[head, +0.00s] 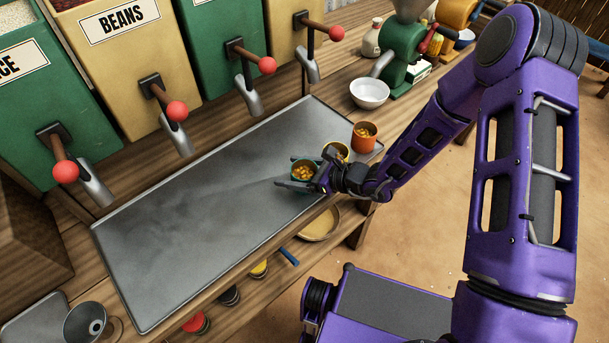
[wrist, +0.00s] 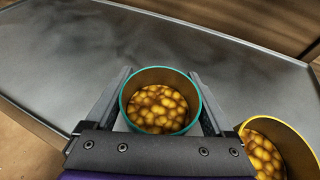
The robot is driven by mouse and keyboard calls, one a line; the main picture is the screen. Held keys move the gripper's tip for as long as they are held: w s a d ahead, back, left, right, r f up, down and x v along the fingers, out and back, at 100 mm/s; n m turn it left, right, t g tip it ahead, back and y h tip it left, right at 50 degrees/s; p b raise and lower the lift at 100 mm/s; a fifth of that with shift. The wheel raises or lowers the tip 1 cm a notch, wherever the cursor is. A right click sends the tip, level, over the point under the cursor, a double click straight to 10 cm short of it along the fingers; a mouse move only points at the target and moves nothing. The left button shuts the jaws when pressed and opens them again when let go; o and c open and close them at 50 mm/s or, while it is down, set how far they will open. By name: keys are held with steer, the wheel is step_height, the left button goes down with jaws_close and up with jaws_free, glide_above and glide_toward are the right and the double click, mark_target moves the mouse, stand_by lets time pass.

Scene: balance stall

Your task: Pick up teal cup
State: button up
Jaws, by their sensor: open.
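The teal cup (head: 303,172) stands on the metal tray near its front right edge and holds yellow-brown beans or kernels. In the wrist view the teal cup (wrist: 161,100) sits upright between the two fingers. My gripper (head: 296,186) is open around it, with one finger on each side. I cannot tell if either finger touches the cup. A yellow cup (wrist: 280,148) with the same filling stands close to the right finger. In the head view the yellow cup (head: 336,152) is partly hidden by my gripper.
The metal tray (head: 190,220) is clear to the left. An orange cup (head: 364,136) stands behind the yellow one. A white bowl (head: 369,93) and a green grinder (head: 397,62) are at the back right. Dispensers with red-knobbed levers (head: 176,111) line the back. A shelf with a pale bowl (head: 320,224) lies below.

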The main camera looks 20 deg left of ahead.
steer(key=c, duration=1.1)
steer(key=shift+r, duration=0.1)
